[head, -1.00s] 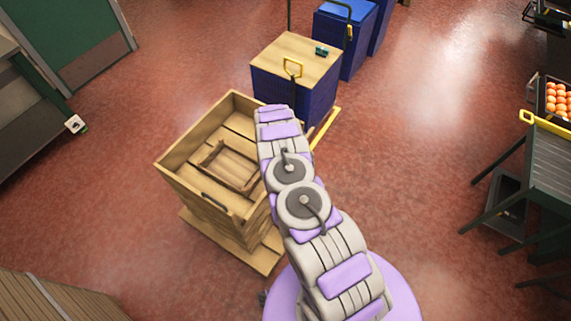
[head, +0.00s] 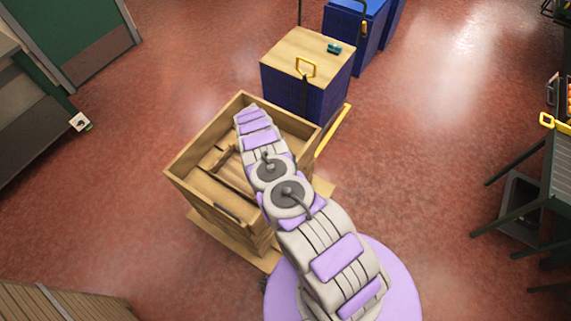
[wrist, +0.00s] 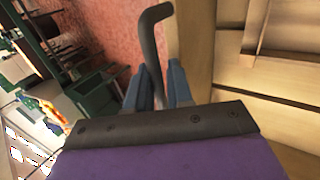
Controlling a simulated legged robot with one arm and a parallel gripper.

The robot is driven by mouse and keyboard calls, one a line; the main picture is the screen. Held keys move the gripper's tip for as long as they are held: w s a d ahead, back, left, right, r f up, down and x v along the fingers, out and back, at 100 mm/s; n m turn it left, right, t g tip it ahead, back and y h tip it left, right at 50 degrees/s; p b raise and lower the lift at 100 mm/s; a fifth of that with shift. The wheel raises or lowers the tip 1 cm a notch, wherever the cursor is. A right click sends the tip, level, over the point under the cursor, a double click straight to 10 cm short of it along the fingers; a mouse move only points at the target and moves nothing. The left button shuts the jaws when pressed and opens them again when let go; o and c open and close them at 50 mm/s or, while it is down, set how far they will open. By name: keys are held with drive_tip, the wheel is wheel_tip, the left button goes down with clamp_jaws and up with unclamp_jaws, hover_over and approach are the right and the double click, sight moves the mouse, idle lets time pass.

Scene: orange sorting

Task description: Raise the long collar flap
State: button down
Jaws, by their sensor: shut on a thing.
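The wooden crate (head: 185,148) stands left of my arm in the head view, with its top open and boards visible inside. I cannot clearly pick out the long collar flap; the arm covers the crate's right side. In the wrist view, my gripper (wrist: 160,88) has its blue-grey fingers on either side of a dark bent handle (wrist: 152,40), and is shut on it. Pale wooden boards (wrist: 230,70) lie right of the handle, with red floor beyond on the left. In the head view my gripper is hidden behind the arm.
A blue box with a wooden lid (head: 303,52) stands behind the crate, with blue bins (head: 352,25) beyond. A dark-framed table (head: 545,180) is at right. A slatted wooden thing (head: 60,298) is at the lower left. Red floor is open on both sides.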

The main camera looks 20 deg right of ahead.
drive_tip(key=shift+w+a+r+t, duration=0.2)
drive_tip(key=shift+w+a+t, duration=0.1)
drive_tip(key=shift+w+a, duration=0.9)
drive_tip(key=c, duration=1.1)
unclamp_jaws()
drive_tip(key=shift+w, duration=0.15)
drive_tip(key=shift+o, duration=0.9)
drive_tip(key=shift+f, duration=0.2)
drive_tip(key=shift+s+d, duration=0.25)
drive_tip(key=shift+c, duration=1)
drive_tip(key=shift+s, duration=0.15)
drive_tip(key=shift+f, duration=0.1)
